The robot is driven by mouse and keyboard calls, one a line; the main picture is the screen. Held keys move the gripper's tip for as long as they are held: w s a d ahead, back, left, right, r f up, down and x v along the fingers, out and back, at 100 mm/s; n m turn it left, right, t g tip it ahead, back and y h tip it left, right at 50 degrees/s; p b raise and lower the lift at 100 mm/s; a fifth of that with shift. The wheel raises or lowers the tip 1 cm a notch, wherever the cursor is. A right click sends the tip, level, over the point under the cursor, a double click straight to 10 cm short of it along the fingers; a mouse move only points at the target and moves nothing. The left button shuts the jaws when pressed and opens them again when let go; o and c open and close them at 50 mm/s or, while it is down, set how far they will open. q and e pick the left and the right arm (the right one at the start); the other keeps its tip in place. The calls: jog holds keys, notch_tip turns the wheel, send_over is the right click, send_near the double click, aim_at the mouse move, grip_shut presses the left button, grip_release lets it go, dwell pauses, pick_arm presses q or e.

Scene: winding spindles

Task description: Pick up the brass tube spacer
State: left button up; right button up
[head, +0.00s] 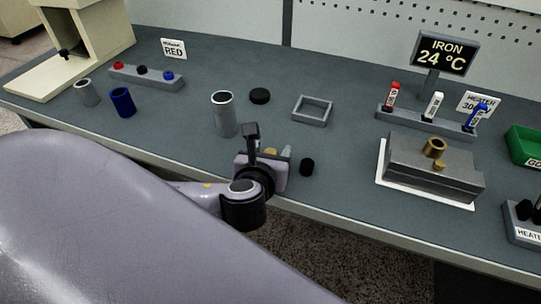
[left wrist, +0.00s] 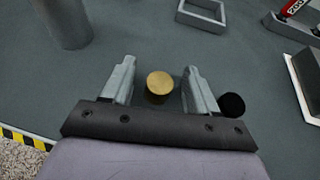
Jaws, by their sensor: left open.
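A short brass cylinder (left wrist: 159,85), which fits the brass tube spacer, stands on the bench between the fingers of my left gripper (left wrist: 160,72) in the left wrist view. The fingers are open, with a gap on both sides of it; no hole shows in its top. In the head view my left gripper (head: 275,154) is low over the bench's front edge and hides most of this brass piece (head: 270,152). My right gripper is not in view.
A black cylinder (head: 307,167) stands just right of the left gripper. A tall grey cylinder (head: 224,115) is behind it, with a square grey frame (head: 312,110) further back. A metal block (head: 412,165) at right bears a brass ring (head: 434,147).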

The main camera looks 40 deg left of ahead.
pick_arm(q)
jog(key=shift+w, duration=0.1)
jog(key=c, duration=1)
jog(key=shift+c, duration=0.2)
